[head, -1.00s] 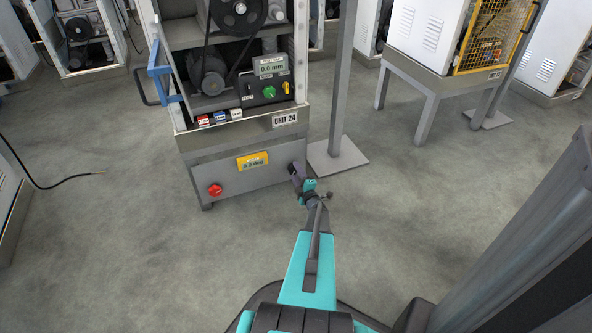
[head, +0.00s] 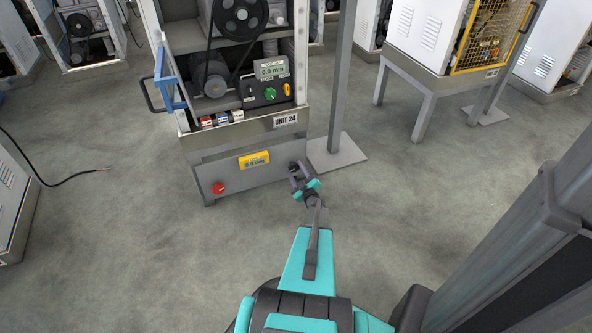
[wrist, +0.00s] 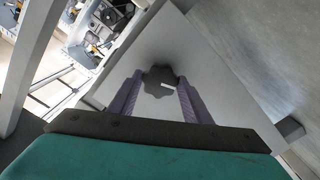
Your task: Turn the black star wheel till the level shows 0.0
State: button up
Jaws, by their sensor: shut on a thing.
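The black star wheel (wrist: 160,82) sits on the pale lower front panel of the unit, with a white mark on its face. In the head view it is a small dark knob (head: 293,166) at the panel's right end. My gripper (wrist: 160,88) has its two purple fingers on either side of the wheel, shut on it. In the head view my gripper (head: 299,171) reaches the panel from the front. The yellow level display (head: 254,160) is on the same panel; its digits are too small to read surely.
A red button (head: 218,188) is at the panel's left. Above are a grey readout (head: 271,69), a green knob (head: 270,94) and the "UNIT 24" plate (head: 285,120). A grey post on a floor plate (head: 338,155) stands close right. The floor in front is clear.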

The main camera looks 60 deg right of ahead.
dwell(0.4)
jog(key=o, duration=1)
jog(key=p+v, duration=0.3)
jog(key=v, duration=1.1)
jog(key=shift+w, duration=0.1)
